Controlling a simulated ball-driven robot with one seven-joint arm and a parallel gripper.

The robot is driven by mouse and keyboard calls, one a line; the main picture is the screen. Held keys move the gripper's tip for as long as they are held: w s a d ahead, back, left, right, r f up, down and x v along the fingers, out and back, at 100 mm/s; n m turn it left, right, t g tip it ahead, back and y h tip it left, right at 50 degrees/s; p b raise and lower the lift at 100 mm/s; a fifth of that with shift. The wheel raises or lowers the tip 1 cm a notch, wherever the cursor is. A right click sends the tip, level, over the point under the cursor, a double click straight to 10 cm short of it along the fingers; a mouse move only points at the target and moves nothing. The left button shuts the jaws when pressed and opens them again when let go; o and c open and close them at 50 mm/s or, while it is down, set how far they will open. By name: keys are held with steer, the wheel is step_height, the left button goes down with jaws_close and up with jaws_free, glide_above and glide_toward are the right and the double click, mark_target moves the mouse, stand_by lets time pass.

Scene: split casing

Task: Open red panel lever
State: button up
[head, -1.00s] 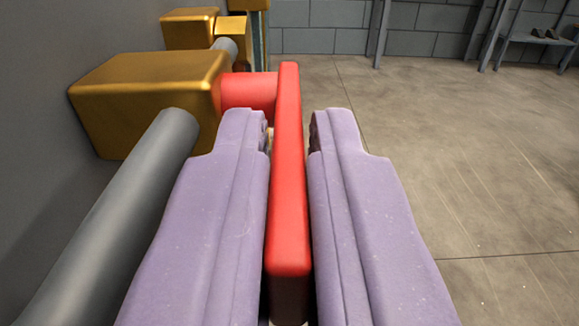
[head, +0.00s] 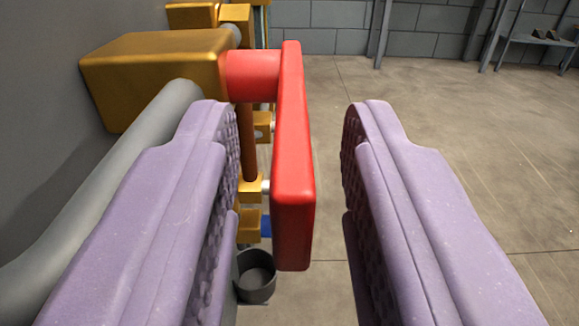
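The red lever (head: 293,150) is a flat bar on a short red stem (head: 252,75) that comes out of a gold block (head: 155,75) on the left wall. The bar extends from the stem toward the camera. My gripper (head: 285,125) is open, with its two purple fingers on either side of the bar. There is a gap between the bar and each finger, wider on the right at the tip. Nothing is held.
A grey pipe (head: 110,195) runs along the wall left of the left finger. Below the lever are smaller gold fittings (head: 250,190) and a dark grey cup-shaped thing (head: 256,275). A bench (head: 545,40) stands far back right. The floor (head: 460,150) to the right is clear.

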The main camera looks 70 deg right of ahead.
steer(key=p+v, duration=0.1)
steer(key=v, duration=0.5)
steer(key=shift+r+p, duration=0.1)
steer(key=shift+p, duration=0.25)
steer(key=shift+s+a, duration=0.2)
steer(key=shift+a, duration=0.3)
